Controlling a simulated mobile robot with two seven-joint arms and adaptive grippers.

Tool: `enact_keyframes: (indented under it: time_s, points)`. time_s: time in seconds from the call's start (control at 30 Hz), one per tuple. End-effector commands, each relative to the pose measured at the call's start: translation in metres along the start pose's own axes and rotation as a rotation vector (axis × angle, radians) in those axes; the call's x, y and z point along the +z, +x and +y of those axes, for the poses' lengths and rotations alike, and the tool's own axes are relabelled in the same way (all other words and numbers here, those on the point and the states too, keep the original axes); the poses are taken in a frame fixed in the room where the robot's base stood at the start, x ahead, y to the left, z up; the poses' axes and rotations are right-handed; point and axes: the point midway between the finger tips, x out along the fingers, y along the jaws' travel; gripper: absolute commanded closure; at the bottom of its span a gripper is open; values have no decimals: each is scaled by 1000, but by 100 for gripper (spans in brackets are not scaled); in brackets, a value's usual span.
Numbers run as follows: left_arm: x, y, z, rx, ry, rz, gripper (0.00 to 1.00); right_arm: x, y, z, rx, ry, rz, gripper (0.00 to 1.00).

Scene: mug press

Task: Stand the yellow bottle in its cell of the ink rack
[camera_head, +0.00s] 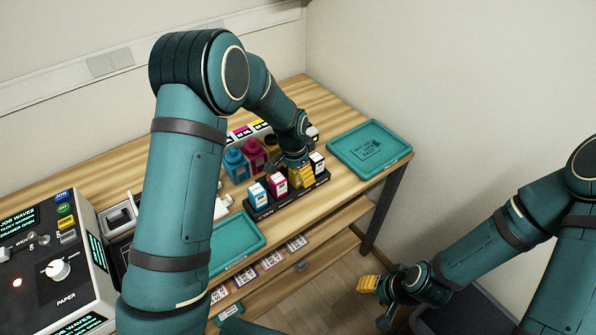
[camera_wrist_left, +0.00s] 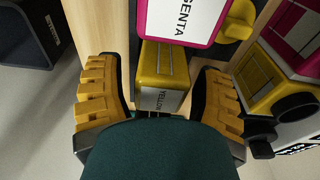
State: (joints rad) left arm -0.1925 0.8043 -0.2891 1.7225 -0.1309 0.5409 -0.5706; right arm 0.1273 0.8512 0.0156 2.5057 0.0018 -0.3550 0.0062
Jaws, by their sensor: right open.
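The dark ink rack (camera_head: 263,213) lies on the wooden table with small cyan (camera_head: 258,196), magenta (camera_head: 278,186) and black-labelled (camera_head: 317,163) bottles standing in it. The yellow bottle (camera_wrist_left: 160,75) is in line beside the magenta bottle (camera_wrist_left: 180,18), apparently in the rack cell between magenta and black; its base is hidden. My left gripper (camera_head: 293,168) is over it. In the left wrist view its two yellow-padded fingers (camera_wrist_left: 158,82) stand on either side of the yellow bottle, with a gap at each side. My right gripper (camera_head: 376,303) is open and empty, off the table at lower right.
Larger cyan (camera_head: 236,166) and magenta (camera_head: 254,156) ink bottles stand behind the rack. A teal tray (camera_head: 335,150) is at the right end, another (camera_head: 262,241) at the front. A control machine (camera_head: 50,265) is at left. Cards (camera_head: 272,258) lie on the shelf below.

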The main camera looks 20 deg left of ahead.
Motion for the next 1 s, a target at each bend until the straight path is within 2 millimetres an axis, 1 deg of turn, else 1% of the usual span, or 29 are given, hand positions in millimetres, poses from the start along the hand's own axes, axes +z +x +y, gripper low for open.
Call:
enact_keyframes:
  time_s: [0.13,0.23,0.37,0.5,0.7,0.83,1.0]
  points:
    - [0,-2,0,0,0,0,33,0,-2,-1,0,0,1,53]
    - [-1,-11,0,-1,0,2,33,-2,-4,-2,0,1,3,53]
    - [-1,-34,0,-1,-1,4,33,-3,-7,-3,1,2,6,53]
    - [-2,-65,-1,-2,0,5,33,-4,-11,-4,1,3,9,53]
    - [-1,-101,0,-1,0,3,33,-7,-15,-6,2,4,14,53]
    - [-1,-116,0,-1,0,2,33,-8,-16,-6,2,5,16,53]
    - [0,-123,0,0,0,0,33,-8,-17,-6,2,5,17,53]
